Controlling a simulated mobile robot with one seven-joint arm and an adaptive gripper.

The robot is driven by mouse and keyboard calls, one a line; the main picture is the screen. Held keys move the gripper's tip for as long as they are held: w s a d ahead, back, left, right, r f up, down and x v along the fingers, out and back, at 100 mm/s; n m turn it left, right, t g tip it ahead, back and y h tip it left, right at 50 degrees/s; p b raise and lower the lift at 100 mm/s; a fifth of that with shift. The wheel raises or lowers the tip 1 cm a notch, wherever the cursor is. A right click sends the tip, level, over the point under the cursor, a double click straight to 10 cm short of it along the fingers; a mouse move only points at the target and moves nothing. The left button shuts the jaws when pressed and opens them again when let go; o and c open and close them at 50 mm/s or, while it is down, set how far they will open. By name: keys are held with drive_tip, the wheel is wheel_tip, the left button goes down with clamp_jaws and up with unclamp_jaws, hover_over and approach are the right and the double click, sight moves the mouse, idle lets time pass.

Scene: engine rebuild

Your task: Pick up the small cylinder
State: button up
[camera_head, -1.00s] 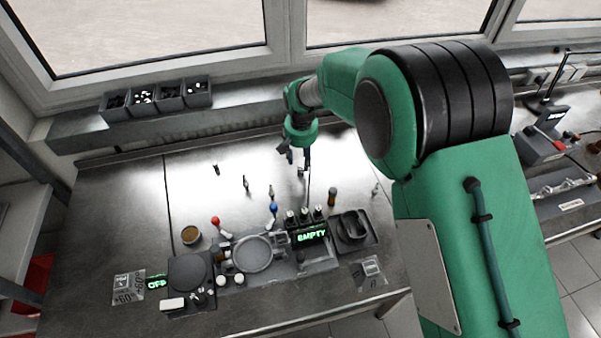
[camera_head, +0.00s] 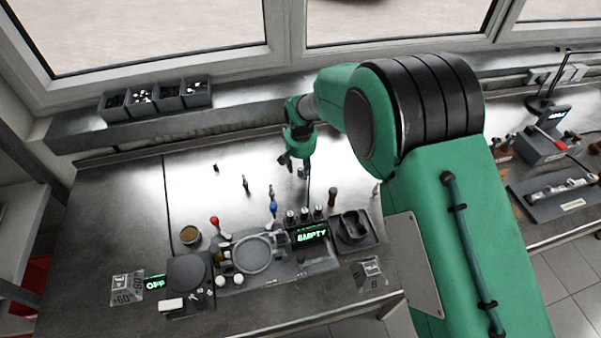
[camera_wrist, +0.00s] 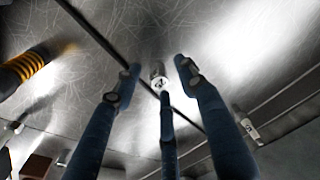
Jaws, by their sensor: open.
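A small metallic cylinder (camera_wrist: 158,80) stands on the steel bench in the wrist view, with its open end facing the camera. In the head view, a small light piece (camera_head: 302,172) beneath my gripper appears to be the same cylinder. My gripper (camera_wrist: 160,74) has three dark blue fingers, spread open. The fingertips surround the cylinder in the wrist picture, with visible gaps at the left and right. The near middle finger overlaps the view just below it; I cannot tell whether it touches. My gripper (camera_head: 298,166) is low over the bench in the head view.
An orange-and-black ribbed handle (camera_wrist: 28,66) lies left of my fingers. Several small upright parts, including one dark pin (camera_head: 245,184), stand left of my gripper. A fixture with an "EMPTY" display (camera_head: 312,236) is in front. Bins (camera_head: 155,105) sit on the rear ledge.

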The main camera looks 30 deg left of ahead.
drive_tip(key=shift+f, duration=0.5)
clamp_jaws()
